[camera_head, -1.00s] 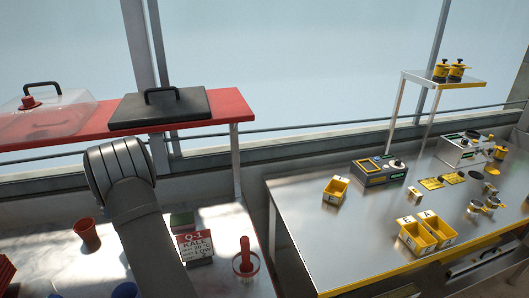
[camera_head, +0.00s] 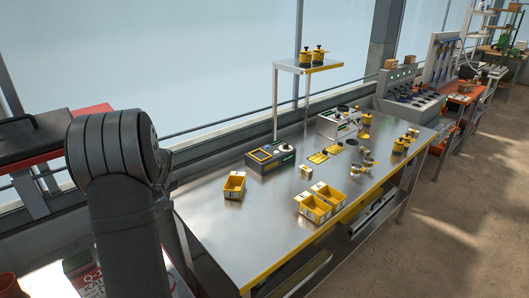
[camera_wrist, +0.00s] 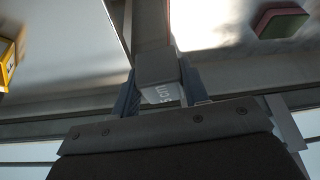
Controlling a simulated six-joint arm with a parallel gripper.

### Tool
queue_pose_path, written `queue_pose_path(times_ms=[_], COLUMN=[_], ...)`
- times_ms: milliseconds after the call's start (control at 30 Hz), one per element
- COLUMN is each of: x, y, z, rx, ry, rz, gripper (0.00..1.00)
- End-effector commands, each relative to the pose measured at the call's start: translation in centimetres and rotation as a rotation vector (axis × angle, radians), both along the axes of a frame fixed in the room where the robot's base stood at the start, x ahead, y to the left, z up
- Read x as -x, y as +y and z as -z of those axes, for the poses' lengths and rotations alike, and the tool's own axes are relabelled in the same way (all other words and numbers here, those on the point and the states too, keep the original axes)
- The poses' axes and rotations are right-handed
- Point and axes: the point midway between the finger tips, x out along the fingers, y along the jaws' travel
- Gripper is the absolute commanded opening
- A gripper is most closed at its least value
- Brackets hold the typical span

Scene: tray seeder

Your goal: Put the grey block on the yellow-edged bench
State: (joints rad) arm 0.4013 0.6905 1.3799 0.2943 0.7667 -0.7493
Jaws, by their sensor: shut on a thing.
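The grey block (camera_wrist: 158,66) shows in the wrist view, with pale lettering on one face. My gripper (camera_wrist: 160,88) is shut on it, with a finger on each side. The block is held up in the air, over the gap between two benches. The yellow-edged bench (camera_head: 215,215) is a steel table with a yellow front edge in the middle of the head view. In the head view my arm stands at the left of this bench, and my gripper and the block are hidden behind it.
Yellow bins (camera_head: 234,185) and a grey instrument (camera_head: 270,157) stand on the bench. A raised shelf (camera_head: 308,66) rises at its back. The bench's near left surface is clear. A red bench with a black lid (camera_head: 30,138) lies at the left.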

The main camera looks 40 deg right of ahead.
Motion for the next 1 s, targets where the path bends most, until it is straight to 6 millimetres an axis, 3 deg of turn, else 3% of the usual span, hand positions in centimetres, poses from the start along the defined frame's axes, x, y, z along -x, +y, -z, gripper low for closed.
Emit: queue_pose_path(times_ms=[33,200,500,800,1000], x=[1.6,7.1,18.4,30.5,35.6], y=[-2.5,-9.2,-18.5,-24.0,-25.2], z=[-0.2,-0.6,-1.2,-1.5,-1.6], rx=[0.001,0.001,0.002,0.003,0.004], ry=[-0.001,-0.001,-0.005,-0.008,-0.009], rz=[0.053,0.220,0.516,0.795,0.912], gripper=[0.15,0.15,0.15,0.15,0.15])
